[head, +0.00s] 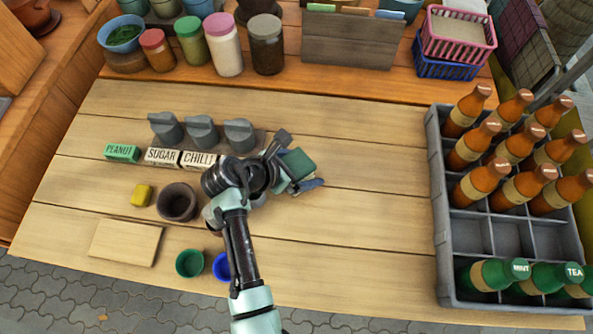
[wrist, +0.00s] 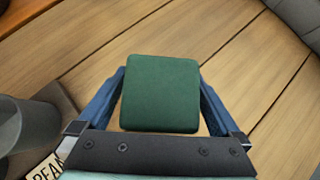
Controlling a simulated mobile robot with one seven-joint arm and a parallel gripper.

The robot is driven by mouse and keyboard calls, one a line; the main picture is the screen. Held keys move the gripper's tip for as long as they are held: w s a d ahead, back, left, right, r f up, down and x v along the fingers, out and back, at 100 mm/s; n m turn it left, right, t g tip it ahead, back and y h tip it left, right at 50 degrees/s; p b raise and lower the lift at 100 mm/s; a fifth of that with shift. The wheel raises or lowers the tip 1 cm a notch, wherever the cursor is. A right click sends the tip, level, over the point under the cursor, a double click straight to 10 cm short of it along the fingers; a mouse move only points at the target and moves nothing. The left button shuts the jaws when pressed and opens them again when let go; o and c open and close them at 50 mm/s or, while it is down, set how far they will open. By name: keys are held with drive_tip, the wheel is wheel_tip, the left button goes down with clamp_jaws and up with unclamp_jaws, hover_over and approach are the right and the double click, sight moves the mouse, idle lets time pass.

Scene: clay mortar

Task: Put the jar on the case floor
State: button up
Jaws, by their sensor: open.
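The jar shows as a square, dark green top (wrist: 160,92) in the wrist view, between my two blue fingers. In the head view its green top (head: 298,163) lies at the end of my arm, right of the grey scoop-shaped holders. My gripper (head: 296,166) is open, with one finger on each side of the jar; I cannot tell whether they touch it. The jar's body and base are hidden. The grey case (head: 437,205) stands at the right with brown bottles in its far compartments, green bottles in its nearest row, and an empty row between.
Left of my gripper are label blocks (head: 160,156), a dark bowl (head: 178,202), a yellow block (head: 141,195) and green (head: 189,263) and blue (head: 222,266) cups. Bare table (head: 370,210) lies between the jar and the case. Tall bottles rise above the case's rim.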

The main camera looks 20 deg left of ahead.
drive_tip(key=shift+w+d+f, duration=0.2)
drive_tip(key=shift+w+f, duration=0.1)
drive_tip(key=shift+f, duration=0.1)
drive_tip(key=shift+r, duration=0.15)
clamp_jaws()
